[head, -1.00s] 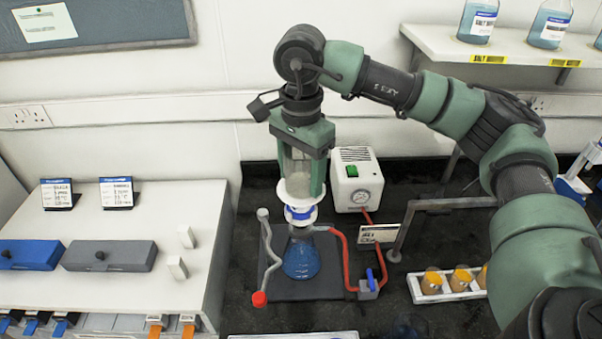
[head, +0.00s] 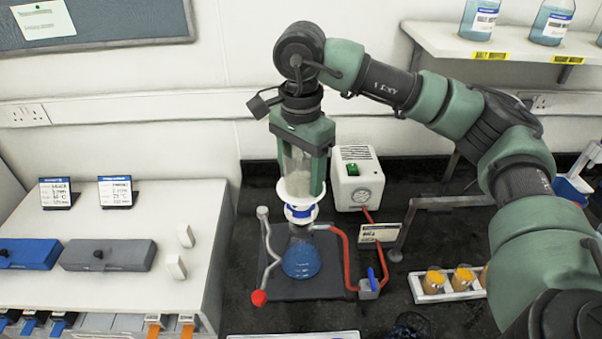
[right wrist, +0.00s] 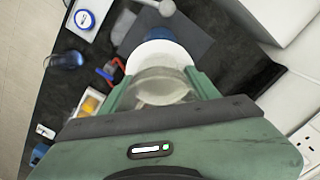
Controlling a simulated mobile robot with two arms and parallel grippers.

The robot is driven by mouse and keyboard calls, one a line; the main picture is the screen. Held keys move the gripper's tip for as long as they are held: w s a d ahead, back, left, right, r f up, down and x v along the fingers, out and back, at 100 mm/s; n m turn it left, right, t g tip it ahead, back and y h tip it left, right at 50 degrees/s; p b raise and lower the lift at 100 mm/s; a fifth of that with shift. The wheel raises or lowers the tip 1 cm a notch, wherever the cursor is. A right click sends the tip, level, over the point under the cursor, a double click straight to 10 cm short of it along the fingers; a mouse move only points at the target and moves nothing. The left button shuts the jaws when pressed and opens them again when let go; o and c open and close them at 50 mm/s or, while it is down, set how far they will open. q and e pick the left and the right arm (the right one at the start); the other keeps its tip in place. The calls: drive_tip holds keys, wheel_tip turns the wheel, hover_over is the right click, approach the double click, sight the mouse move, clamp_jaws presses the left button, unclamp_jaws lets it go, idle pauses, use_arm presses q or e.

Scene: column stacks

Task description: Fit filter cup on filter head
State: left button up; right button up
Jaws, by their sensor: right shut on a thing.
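My right gripper (head: 301,190) points down above the flask and is shut on the clear filter cup (head: 297,165), which stands upright between the fingers. The cup also shows between the fingers in the right wrist view (right wrist: 160,88). Directly below it is the white and blue filter head (head: 299,212) on top of the flask with blue liquid (head: 300,260). The cup's white lower rim is at or very near the head; I cannot tell if they touch. In the right wrist view the cup hides most of the head. My left gripper is not in view.
The flask stands on a dark base plate (head: 318,290) with a red hose and a red-tipped clamp rod. A white pump with a gauge (head: 357,180) stands close behind right. A sign stand (head: 380,233) and a tray of orange-topped jars (head: 447,294) are to the right.

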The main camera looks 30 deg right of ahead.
drive_tip(key=shift+f+b, duration=0.85)
drive_tip(key=shift+f, duration=0.1)
idle(0.3)
drive_tip(key=shift+f+b, duration=0.5)
drive_tip(key=shift+b, duration=0.25)
idle(0.9)
idle(0.4)
drive_tip(key=o, duration=1.5)
drive_tip(key=o, duration=0.3)
drive_tip(key=shift+r, duration=0.15)
